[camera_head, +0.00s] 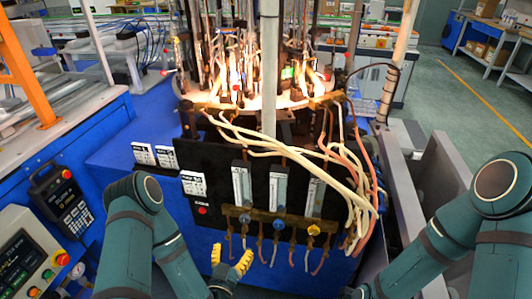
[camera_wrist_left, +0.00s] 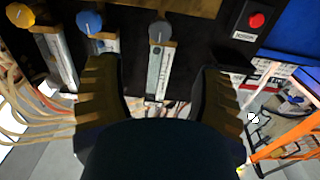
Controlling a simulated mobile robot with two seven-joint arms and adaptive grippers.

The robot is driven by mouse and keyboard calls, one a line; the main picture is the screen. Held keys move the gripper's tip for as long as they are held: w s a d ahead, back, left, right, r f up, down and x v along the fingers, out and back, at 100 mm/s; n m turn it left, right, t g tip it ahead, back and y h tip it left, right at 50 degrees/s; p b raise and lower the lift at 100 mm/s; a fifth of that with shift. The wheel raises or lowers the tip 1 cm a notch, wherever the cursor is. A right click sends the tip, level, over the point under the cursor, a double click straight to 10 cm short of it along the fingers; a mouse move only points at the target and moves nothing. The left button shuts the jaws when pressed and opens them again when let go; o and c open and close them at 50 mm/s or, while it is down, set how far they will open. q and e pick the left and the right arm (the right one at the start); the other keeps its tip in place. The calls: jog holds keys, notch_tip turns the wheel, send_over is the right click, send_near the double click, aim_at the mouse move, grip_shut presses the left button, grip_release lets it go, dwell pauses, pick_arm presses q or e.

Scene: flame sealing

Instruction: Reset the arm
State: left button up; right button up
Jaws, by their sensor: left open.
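My left gripper (camera_head: 232,262) is low in front of the black burner panel (camera_head: 222,165), with its yellow-padded fingers spread and nothing between them. In the left wrist view my left gripper (camera_wrist_left: 160,95) is also open, one finger on each side of the flowmeter with the grey knob (camera_wrist_left: 160,32); I cannot tell how far off the panel is. My left arm (camera_head: 128,240) comes in from the lower left. My right arm (camera_head: 450,235) is bent at the lower right; its gripper is not in view.
The panel has a grey knob (camera_head: 245,218), a blue knob (camera_head: 278,223), a yellow knob (camera_head: 314,230) and a red button (camera_head: 203,211). Lit flames (camera_head: 232,75) burn above. Pale hoses (camera_head: 345,185) hang right. A control box (camera_head: 30,255) stands at left.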

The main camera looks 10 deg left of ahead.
pick_arm(q)
jog(key=s+d+f+g+h, duration=0.2)
jog(key=d+f+g+h, duration=0.1)
jog(key=d+f+g, duration=0.4)
jog(key=s+n+g, duration=0.2)
jog(key=s+g, duration=0.7)
jog(key=shift+r, duration=0.25)
